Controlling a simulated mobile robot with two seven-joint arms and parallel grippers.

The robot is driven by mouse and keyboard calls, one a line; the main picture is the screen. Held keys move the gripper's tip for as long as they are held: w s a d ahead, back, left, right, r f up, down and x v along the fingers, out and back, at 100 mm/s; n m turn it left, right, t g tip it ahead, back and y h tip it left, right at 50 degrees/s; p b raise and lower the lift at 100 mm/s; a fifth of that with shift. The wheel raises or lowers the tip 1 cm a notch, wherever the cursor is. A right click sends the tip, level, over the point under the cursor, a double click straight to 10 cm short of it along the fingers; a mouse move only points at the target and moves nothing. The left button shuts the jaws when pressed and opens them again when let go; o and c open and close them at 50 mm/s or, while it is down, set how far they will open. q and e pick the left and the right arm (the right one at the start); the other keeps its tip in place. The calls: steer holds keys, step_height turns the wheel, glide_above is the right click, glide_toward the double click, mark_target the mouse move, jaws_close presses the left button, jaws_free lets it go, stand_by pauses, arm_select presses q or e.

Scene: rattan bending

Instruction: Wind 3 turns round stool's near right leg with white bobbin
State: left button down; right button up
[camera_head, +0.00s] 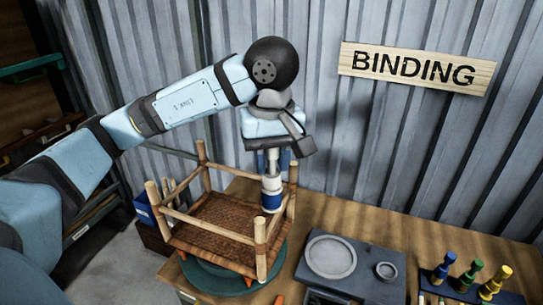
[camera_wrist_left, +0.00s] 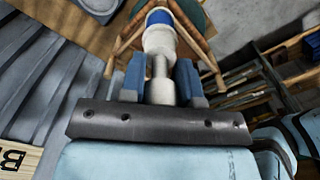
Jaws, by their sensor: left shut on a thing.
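The stool, with a woven brown seat (camera_head: 215,222) and pale rattan legs, stands on a round green turntable (camera_head: 205,283). Its near right leg (camera_head: 260,250) rises at the front. My left gripper (camera_head: 271,165) points down and is shut on the white bobbin (camera_head: 271,186), which has a blue band at its lower end. The bobbin hangs just behind that leg in the picture, near the right side rail; I cannot tell if they touch. In the left wrist view, the bobbin (camera_wrist_left: 159,42) extends beyond the blue fingers (camera_wrist_left: 160,80). No wound thread is discernible on the leg. My right gripper is out of view.
A grey unit with a round plate (camera_head: 331,256) sits on the wooden bench, right of the turntable. A rack of blue, green and yellow-topped pieces (camera_head: 470,276) stands at the right. A corrugated wall with a BINDING sign (camera_head: 416,68) closes the back.

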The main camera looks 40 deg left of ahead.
mark_target(271, 185)
arm_select(q)
step_height(271, 185, down, 7)
steer(key=b, duration=0.2)
steer(key=shift+b, duration=0.3)
steer(key=shift+w+f+b, duration=2)
steer(key=shift+f+b, duration=2.3)
steer(key=shift+b, duration=1.5)
steer(key=w+a+b, duration=0.2)
steer(key=a+b, duration=0.2)
steer(key=a, duration=0.5)
steer(key=s, duration=0.7)
steer(key=w+d+p, duration=0.1)
steer(key=d, duration=0.8)
steer(key=shift+r, duration=0.15)
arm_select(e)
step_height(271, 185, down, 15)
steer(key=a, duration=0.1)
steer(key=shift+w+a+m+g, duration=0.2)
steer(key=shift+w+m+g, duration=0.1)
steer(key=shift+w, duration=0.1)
